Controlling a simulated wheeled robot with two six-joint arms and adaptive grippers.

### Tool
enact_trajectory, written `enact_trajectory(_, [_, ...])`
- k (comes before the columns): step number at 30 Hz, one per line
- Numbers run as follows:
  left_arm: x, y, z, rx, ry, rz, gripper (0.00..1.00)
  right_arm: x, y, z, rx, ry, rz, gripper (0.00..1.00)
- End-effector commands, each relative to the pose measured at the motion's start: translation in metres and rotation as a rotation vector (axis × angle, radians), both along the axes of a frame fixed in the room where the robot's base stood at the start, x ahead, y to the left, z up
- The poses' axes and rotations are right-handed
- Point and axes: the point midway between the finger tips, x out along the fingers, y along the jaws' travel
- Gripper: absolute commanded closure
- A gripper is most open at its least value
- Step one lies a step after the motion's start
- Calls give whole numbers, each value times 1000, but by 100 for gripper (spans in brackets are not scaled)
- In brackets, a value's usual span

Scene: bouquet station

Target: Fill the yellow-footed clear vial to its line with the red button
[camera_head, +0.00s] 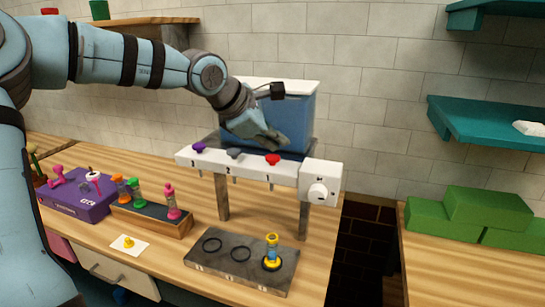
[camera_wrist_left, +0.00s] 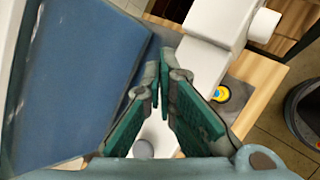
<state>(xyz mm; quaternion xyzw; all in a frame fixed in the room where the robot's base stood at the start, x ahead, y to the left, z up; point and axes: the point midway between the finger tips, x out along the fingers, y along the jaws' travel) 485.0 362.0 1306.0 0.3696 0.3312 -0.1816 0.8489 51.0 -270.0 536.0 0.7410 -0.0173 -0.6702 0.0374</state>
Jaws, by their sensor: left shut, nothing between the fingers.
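The yellow-footed vial (camera_head: 272,254) stands upright on the grey tray (camera_head: 225,276), at its right-hand ring below the red end of the dispenser. Its liquid level and line are too small to read. Its yellow part also shows in the left wrist view (camera_wrist_left: 222,93). The red button (camera_head: 272,159) sits on the dispenser's white bar (camera_head: 215,161). My left gripper (camera_head: 283,143) is shut and empty, just above and behind the red button; I cannot tell whether they touch. In the left wrist view its fingertips (camera_wrist_left: 160,70) meet, and the red button is hidden.
The blue tank (camera_head: 292,118) stands close behind the gripper. Purple (camera_head: 198,148) and grey (camera_head: 234,153) buttons are on the same bar, with a white dial box (camera_head: 321,182) at its right. A wooden rack (camera_head: 153,218) of coloured vials and a purple box (camera_head: 84,200) stand left.

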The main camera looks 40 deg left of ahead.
Motion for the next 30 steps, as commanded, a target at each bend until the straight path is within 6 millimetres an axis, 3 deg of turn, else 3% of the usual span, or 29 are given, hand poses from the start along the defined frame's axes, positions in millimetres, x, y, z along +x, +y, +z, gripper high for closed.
enact_trajectory(30, [0, -1, -9, 0, 0, 0, 100, 0, 1, -8, 2, 0, -1, 60])
